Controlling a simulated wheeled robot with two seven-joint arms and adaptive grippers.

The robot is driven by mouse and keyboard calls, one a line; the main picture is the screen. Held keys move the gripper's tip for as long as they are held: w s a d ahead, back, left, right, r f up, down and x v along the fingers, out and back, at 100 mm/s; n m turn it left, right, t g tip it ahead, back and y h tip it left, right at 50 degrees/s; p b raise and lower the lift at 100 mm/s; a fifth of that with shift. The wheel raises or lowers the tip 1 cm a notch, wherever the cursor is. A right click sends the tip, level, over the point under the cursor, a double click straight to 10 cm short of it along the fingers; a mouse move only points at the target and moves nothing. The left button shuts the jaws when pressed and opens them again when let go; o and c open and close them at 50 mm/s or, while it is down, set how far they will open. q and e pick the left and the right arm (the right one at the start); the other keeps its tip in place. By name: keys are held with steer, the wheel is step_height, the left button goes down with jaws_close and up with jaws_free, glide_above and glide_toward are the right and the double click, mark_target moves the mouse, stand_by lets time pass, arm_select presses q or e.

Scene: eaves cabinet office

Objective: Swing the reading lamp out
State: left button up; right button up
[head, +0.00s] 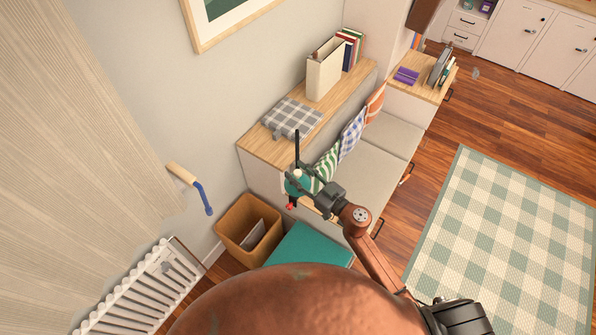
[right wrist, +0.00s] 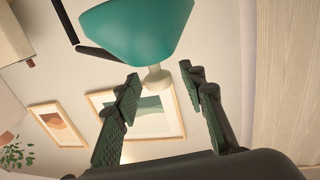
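The reading lamp's teal shade (head: 296,181) shows in the head view in front of the bench, with a dark thin arm (head: 297,148) rising from it. My right gripper (head: 312,180) is right by the shade and partly covers it. In the right wrist view the shade (right wrist: 137,30) is large, with a dark arm at its left and a cream knob (right wrist: 157,78) below it. My right gripper (right wrist: 160,76) is open there, its fingertips either side of the knob in the picture. I cannot tell whether they touch it. My left gripper is not in view.
A wooden ledge (head: 258,147) carries a folded checked cloth (head: 292,117) and a file box (head: 324,72). A cushioned bench (head: 348,172) lies below. A brown bin (head: 250,230) and a radiator (head: 140,290) stand along the wall. The checked rug (head: 500,240) is clear.

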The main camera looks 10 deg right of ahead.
steer(key=shift+c, duration=0.4)
steer(key=shift+w, duration=0.1)
jaws_close()
stand_by(0.3)
